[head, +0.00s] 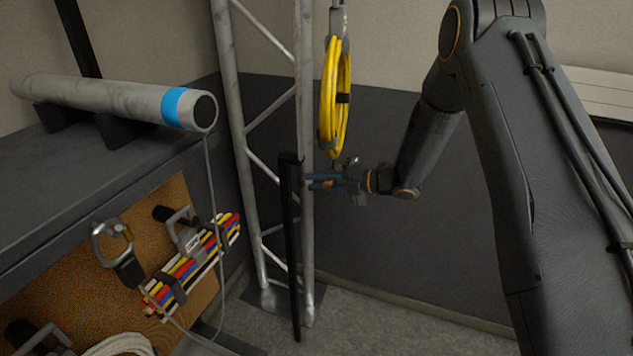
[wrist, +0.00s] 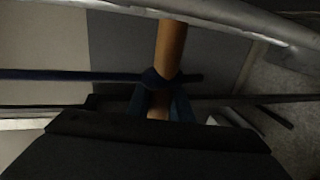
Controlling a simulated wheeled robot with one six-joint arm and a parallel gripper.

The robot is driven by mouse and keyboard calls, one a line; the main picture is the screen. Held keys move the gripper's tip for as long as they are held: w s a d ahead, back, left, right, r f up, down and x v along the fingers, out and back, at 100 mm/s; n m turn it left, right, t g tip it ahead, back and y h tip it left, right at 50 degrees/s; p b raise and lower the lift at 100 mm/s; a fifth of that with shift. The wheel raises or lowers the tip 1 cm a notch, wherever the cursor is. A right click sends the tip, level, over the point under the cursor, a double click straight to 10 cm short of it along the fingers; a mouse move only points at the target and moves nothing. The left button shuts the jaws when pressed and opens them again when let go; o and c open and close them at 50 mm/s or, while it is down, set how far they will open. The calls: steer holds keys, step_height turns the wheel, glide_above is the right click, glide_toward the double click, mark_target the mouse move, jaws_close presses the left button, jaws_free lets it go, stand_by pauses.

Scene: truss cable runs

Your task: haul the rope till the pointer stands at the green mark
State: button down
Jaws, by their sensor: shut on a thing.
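My gripper (head: 322,181) is beside the truss upright, just below a hanging yellow coil. Its bluish fingers are shut on a small orange-brown piece. In the wrist view the fingers (wrist: 160,88) close around this brown round piece (wrist: 171,48), which runs up between them toward a grey tube. I cannot tell whether it is part of the rope. The yellow coil (head: 327,95) hangs from a metal fitting and has a dark band round it. No pointer or green mark can be made out in either view.
The truss (head: 232,120) stands close to my gripper, with a black upright bar (head: 291,250) before it. At left, a grey pipe (head: 90,95) with a blue band lies on a dark bench. A thin grey cord (head: 211,180) hangs near its end, by a corkboard with tools.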

steer(key=c, duration=1.6)
jaws_free()
steer(key=shift+d, duration=0.15)
steer(key=b+v, duration=0.1)
steer(key=v, duration=0.6)
steer(key=shift+d+b, duration=0.3)
